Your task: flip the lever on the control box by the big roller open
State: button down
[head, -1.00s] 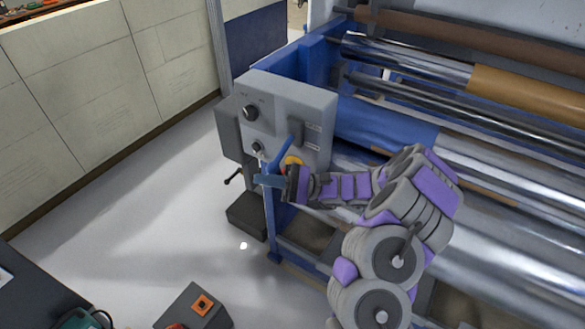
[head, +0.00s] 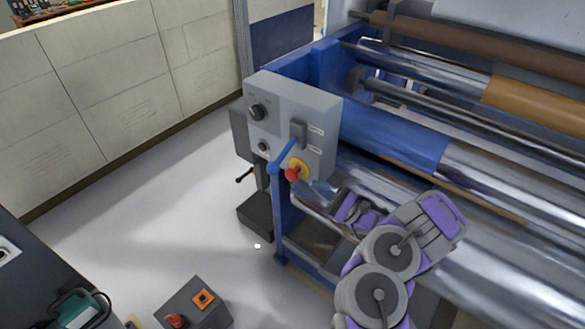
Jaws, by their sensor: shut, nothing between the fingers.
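The grey control box (head: 318,105) stands on the blue frame at the left end of the rollers. Its front carries a dark grey upright lever-like switch (head: 299,134), two dark round knobs, and a red button (head: 292,174) on a yellow base. I cannot tell the lever's exact setting. A small black handle (head: 244,176) also sticks out below the box. The big metal roller (head: 490,255) runs off to the right. My gripper (head: 346,206) is low and right of the box, apart from it. It is shut and empty, its fingertips hard to make out against the roller.
A blue rail (head: 284,155) and post stand close in front of the box. A dark box with an orange-framed switch (head: 204,298) and red button sits at bottom. A dark bench (head: 35,268) is at lower left.

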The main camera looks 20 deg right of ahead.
aim_at(281, 157)
jog(key=b+x, duration=0.1)
jog(key=x, duration=0.9)
jog(key=shift+b, duration=0.3)
jog(key=shift+a, duration=0.15)
